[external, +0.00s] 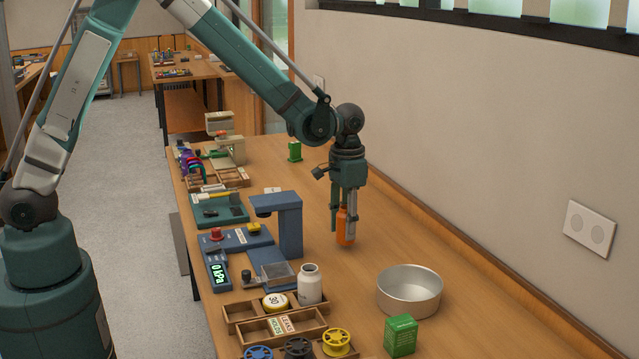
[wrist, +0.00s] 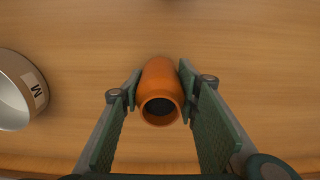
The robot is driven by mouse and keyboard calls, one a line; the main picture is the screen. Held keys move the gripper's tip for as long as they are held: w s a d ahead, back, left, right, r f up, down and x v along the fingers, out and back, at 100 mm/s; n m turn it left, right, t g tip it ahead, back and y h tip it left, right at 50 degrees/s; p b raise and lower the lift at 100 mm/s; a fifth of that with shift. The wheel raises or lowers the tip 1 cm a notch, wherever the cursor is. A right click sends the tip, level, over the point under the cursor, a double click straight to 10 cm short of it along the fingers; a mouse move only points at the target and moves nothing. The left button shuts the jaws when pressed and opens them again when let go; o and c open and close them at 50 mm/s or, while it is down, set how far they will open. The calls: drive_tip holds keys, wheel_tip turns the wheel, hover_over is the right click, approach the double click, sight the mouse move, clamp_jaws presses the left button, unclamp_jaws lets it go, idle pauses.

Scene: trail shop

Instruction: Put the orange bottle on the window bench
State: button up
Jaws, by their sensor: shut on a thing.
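The orange bottle (external: 345,228) is held upright between the fingers of my gripper (external: 344,210), over the wooden bench (external: 375,252) beside the wall. In the wrist view the orange bottle (wrist: 160,88) shows its open, dark mouth, and the pads of my gripper (wrist: 158,92) sit on both sides of it. My gripper is shut on the bottle. Whether the bottle's base touches the bench top or hangs just above it, I cannot tell.
A round metal pan (external: 409,291) stands to the front right, and a green box (external: 400,335) is nearer. A blue device (external: 285,225), a white bottle (external: 310,284) and wooden trays (external: 280,325) stand left and front. Bare bench lies behind and right of the bottle.

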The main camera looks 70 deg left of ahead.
drive_tip(key=shift+n, duration=0.9)
drive_tip(key=w+a, duration=0.1)
drive_tip(key=a, duration=0.3)
drive_tip(key=a+r, duration=0.1)
drive_tip(key=a, duration=0.4)
drive_tip(key=w+a+r, duration=0.1)
drive_tip(key=a, duration=0.4)
drive_tip(key=shift+w+p, duration=0.3)
drive_tip(key=shift+p, duration=0.05)
drive_tip(key=s+a+r+n, duration=0.1)
drive_tip(key=s+a+r, duration=0.1)
drive_tip(key=a, duration=1.3)
drive_tip(key=s+a+r+n+p, duration=0.1)
drive_tip(key=s+a, duration=0.3)
drive_tip(key=a, duration=1)
drive_tip(key=s+a+r+n+p, duration=0.1)
drive_tip(key=s+a+r+n, duration=0.2)
drive_tip(key=a, duration=1.2)
drive_tip(key=shift+s+a+r, duration=0.15)
drive_tip(key=shift+a+r, duration=0.1)
drive_tip(key=shift+a, duration=0.05)
drive_tip(key=shift+f, duration=3.15)
drive_tip(key=shift+f, duration=0.1)
drive_tip(key=shift+f+b, duration=0.3)
drive_tip(key=shift+f, duration=1.5)
